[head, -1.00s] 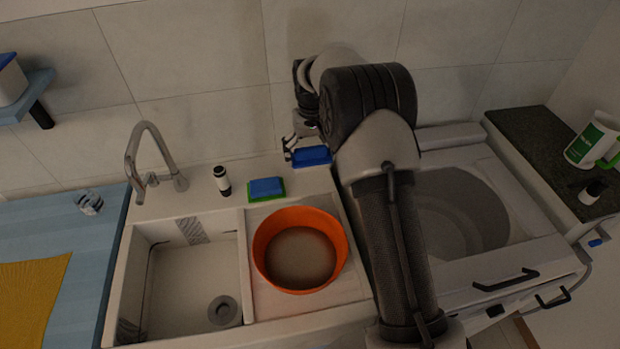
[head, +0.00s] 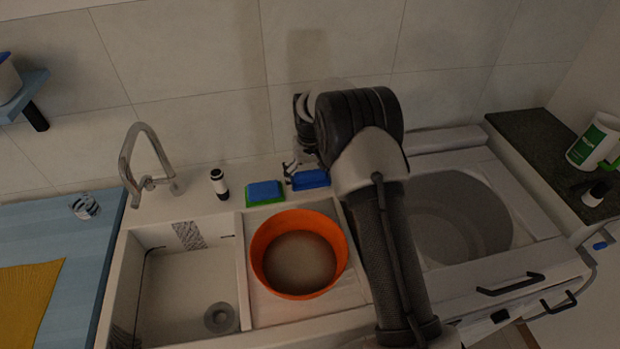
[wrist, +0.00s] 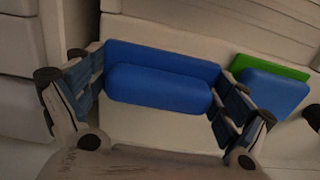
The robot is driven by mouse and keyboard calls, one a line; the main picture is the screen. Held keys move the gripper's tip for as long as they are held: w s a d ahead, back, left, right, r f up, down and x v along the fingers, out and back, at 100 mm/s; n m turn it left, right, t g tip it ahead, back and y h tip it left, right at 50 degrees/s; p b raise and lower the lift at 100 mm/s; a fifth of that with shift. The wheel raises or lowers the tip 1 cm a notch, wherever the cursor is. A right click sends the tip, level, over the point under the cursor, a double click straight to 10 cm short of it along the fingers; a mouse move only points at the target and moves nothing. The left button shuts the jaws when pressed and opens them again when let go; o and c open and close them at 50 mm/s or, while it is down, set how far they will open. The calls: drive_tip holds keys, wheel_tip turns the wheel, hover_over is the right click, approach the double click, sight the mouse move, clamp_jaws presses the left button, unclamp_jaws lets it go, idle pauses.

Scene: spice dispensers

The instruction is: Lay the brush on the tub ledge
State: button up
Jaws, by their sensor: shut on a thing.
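The blue brush (head: 311,180) is in my gripper (head: 303,168), low over the white tub ledge (head: 203,200) behind the basins. In the wrist view the brush (wrist: 160,88) lies lengthwise between the two fingers of my gripper (wrist: 155,95), with a finger at each end. It appears level, close to the pale ledge surface (wrist: 150,128). I cannot tell whether its underside touches the ledge. In the head view my arm hides the ledge to the right of the brush.
A blue and green sponge (head: 265,193) sits just left of the brush. A black and white bottle (head: 219,184) and the tap (head: 147,160) stand farther left. An orange bowl (head: 299,253) stands in front. The tiled wall (head: 200,130) rises close behind.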

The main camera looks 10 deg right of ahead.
drive_tip(key=o, duration=0.8)
drive_tip(key=shift+f, duration=0.15)
wheel_tip(320, 180, up, 12)
drive_tip(key=p, duration=0.3)
drive_tip(key=shift+r, duration=0.25)
wheel_tip(320, 180, up, 10)
drive_tip(key=r+t, duration=0.1)
hover_over(310, 172)
drive_tip(key=s, duration=0.6)
drive_tip(key=s+r+t, duration=0.1)
drive_tip(key=s+r, duration=0.6)
drive_tip(key=s, duration=0.3)
drive_tip(key=s+t, duration=0.2)
drive_tip(key=s, duration=2.1)
drive_tip(key=shift+s+f+t, duration=0.2)
drive_tip(key=shift+f+t, duration=0.1)
drive_tip(key=shift+f, duration=0.1)
